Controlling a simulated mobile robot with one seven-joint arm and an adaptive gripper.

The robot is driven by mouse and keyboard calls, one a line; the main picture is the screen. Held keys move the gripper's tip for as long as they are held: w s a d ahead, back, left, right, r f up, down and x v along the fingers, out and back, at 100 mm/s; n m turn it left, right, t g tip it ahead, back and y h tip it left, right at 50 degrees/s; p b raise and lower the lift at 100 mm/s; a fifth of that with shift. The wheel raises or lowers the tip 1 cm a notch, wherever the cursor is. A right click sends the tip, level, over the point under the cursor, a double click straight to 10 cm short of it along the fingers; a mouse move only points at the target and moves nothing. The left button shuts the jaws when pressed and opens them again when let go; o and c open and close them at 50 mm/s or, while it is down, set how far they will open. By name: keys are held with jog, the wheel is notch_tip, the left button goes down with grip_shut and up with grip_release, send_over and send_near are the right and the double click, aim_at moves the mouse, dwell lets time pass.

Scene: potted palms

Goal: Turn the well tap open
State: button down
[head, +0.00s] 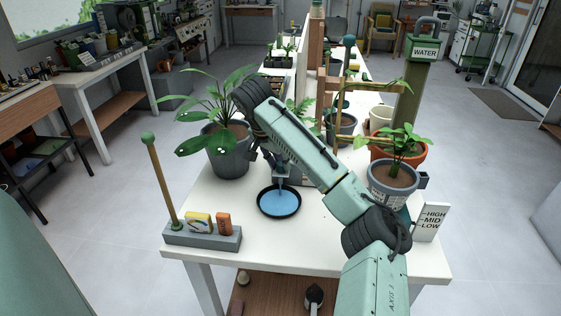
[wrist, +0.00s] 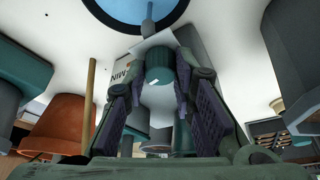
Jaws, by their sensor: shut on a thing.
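A teal round knob (wrist: 159,64), which looks like the well tap's handle, sits between my fingertips in the wrist view. My gripper (wrist: 156,76) is shut on it, one dark padded finger at each side. A thin grey spout (wrist: 149,18) stands out beyond the knob, over blue water. In the head view the grey spout (head: 281,182) points down over a black round dish (head: 262,209) with blue water in it. My arm hides the knob and most of my gripper there. I cannot tell how far the knob is turned.
A grey potted plant (head: 229,158) stands close left of my gripper. Another grey pot (head: 391,188) stands right of my arm, near the HIGH-MID-LOW card (head: 431,222). A grey block (head: 203,236) with an upright stick is at the front left. The white table's (head: 320,255) front middle is clear.

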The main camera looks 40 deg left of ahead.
jog(key=shift+m+h, duration=0.5)
jog(key=shift+m, duration=0.7)
jog(key=c, duration=1.4)
grip_release()
jog(key=shift+o, duration=0.2)
jog(key=v, duration=1.2)
jog(key=shift+w+a, duration=0.1)
jog(key=shift+a, duration=0.05)
